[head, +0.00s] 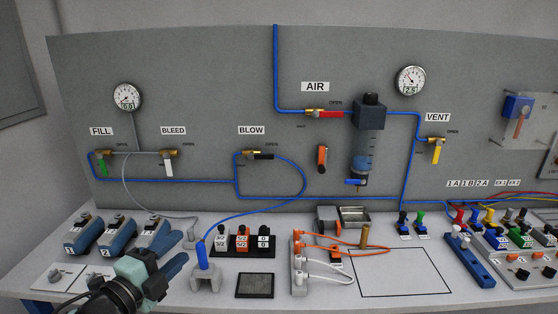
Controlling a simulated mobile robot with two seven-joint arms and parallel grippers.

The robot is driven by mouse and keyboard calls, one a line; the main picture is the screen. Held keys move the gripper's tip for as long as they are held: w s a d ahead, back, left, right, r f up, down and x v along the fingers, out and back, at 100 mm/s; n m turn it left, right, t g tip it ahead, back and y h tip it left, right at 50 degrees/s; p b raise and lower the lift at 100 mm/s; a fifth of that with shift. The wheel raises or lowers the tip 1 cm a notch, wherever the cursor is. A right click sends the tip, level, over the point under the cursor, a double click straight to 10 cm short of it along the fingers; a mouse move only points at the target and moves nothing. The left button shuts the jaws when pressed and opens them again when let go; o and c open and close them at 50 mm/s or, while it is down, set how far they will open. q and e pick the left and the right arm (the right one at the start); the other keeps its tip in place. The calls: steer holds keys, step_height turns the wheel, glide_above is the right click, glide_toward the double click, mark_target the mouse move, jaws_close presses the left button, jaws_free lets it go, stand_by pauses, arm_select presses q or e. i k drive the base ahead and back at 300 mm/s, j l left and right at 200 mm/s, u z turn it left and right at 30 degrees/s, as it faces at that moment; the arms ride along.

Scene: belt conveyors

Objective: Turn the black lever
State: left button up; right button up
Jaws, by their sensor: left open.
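The black lever (264,156) is on the brass valve under the BLOW sign (251,130), on the grey wall panel. It lies level and points right, toward the small OPEN marking. My left gripper (174,271) comes in at the lower left, over the front part of the table. It is open, with nothing seen between its fingers, and is well below and to the left of the lever, not touching it. My right gripper is not in view.
Other valves carry a green lever (102,167), a white lever (168,167), a red lever (331,114) and a yellow lever (436,153). A blue hose (303,185) loops from the BLOW valve to a blue nozzle (201,256) in a grey stand. Several fixtures crowd the table.

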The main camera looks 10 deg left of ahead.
mark_target(250, 156)
steer(key=i+l, duration=0.1)
steer(key=i, duration=0.45)
steer(key=i+l, duration=0.15)
steer(key=i, duration=0.35)
